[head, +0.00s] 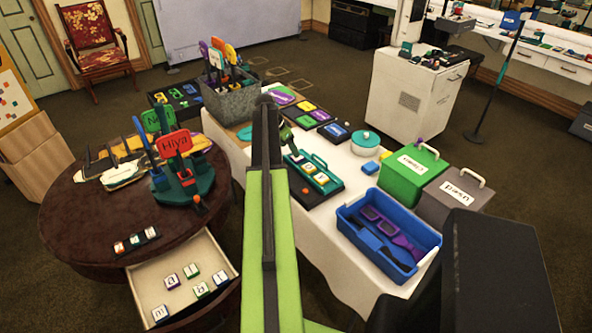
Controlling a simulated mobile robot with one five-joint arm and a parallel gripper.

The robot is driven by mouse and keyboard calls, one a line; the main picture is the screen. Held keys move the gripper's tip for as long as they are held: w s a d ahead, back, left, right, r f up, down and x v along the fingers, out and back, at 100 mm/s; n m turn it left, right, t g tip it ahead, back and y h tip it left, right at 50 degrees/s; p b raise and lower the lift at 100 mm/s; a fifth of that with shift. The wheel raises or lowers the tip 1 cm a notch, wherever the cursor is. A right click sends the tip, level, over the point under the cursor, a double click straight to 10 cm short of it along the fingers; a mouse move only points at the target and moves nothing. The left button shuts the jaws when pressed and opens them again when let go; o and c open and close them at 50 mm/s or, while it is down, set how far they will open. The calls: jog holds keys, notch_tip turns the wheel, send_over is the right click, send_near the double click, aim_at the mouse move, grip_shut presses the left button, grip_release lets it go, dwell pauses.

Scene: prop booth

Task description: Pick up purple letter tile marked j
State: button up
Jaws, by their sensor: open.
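My gripper (291,146) shows small and dark beyond my own arm, near the back end of a teal letter tray (319,160) on the white-covered table. The jaws are open, and I see nothing held between them. Several white tiles with coloured letters sit in a row in the tray; the nearest to the gripper is a letter tile (297,157). Their letters are too small to read surely, so I cannot tell which is the purple j. More letter tiles (172,281) lie in the open drawer at lower left, some with purple letters. My arm hides part of the table.
A blue bin (349,212) with purple tools, a green box (408,177) and a grey box (455,190) stand at right. A metal bin (229,103) of paddles stands behind. A round brown table (75,225) holding a sign stand (183,187) is at left.

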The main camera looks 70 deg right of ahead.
aim_at(293, 159)
jog(key=shift+s+d+f, duration=0.1)
jog(key=shift+d+f, duration=0.05)
jog(key=shift+f, duration=0.15)
jog(key=b+x, duration=0.5)
jog(key=shift+f, duration=0.3)
jog(key=shift+r, duration=0.25)
jog(key=c, duration=1.4)
jog(key=shift+r+p, duration=0.1)
jog(key=shift+p, duration=0.25)
jog(key=shift+c, duration=0.2)
jog(key=shift+r+p, duration=0.5)
notch_tip(293, 159, up, 3)
jog(key=p, duration=0.3)
jog(key=shift+r, duration=0.15)
jog(key=s+a+r+p, duration=0.6)
jog(key=s+a, duration=0.1)
jog(key=s, duration=0.2)
jog(key=shift+s+r+p, duration=0.25)
jog(key=shift+s+p, duration=0.05)
jog(key=shift+p, duration=0.1)
